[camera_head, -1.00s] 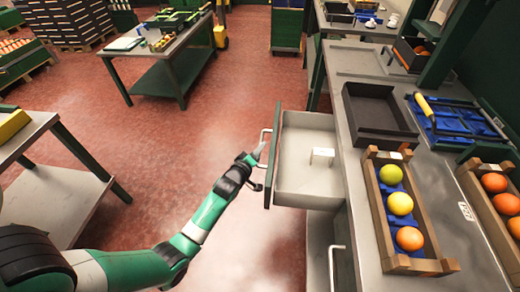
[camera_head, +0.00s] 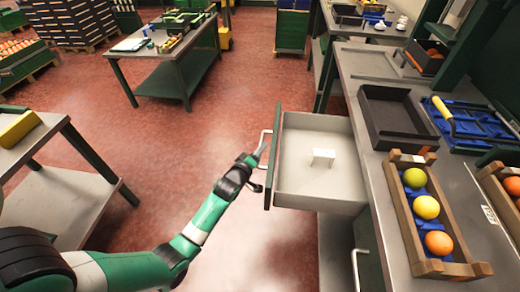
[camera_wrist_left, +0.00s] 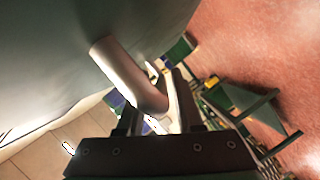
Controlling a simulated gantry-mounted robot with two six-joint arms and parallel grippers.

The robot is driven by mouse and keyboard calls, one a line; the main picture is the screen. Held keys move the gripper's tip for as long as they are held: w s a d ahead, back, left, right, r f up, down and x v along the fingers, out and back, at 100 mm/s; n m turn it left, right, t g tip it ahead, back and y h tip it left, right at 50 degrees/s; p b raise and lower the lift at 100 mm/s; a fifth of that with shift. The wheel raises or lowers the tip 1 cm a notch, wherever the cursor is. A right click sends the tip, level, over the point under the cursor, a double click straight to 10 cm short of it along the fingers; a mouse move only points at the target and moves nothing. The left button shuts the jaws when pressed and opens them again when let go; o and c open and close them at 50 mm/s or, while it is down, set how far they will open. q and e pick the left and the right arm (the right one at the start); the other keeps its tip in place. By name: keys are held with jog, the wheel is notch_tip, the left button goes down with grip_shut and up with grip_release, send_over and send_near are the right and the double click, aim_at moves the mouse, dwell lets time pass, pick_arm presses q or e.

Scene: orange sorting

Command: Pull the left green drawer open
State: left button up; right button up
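The green-fronted drawer (camera_head: 274,160) stands pulled out of the steel bench, with its pale inside showing. A small white block-like item (camera_head: 323,157) lies in it. Its metal handle (camera_head: 265,142) is on the outer face of the green front. My left gripper (camera_head: 258,155) is at this handle, to the left of the front. In the left wrist view the curved handle (camera_wrist_left: 125,72) runs between the fingers of my left gripper (camera_wrist_left: 152,108), which look closed around it. The exact finger contact is partly hidden. My right gripper is not in view.
The bench top holds a black tray (camera_head: 398,116), a blue tray (camera_head: 470,122) and a wooden crate (camera_head: 401,213) with oranges and yellowish fruit. Another handle (camera_head: 357,270) sits below. A side table (camera_head: 62,205) stands left. The red floor between is clear.

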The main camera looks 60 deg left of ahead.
pick_arm(q)
jog(key=shift+o, duration=0.5)
jog(key=shift+s+d+r, duration=0.15)
jog(key=shift+s, duration=0.05)
jog(key=p+v, duration=0.4)
jog(key=v, duration=0.7)
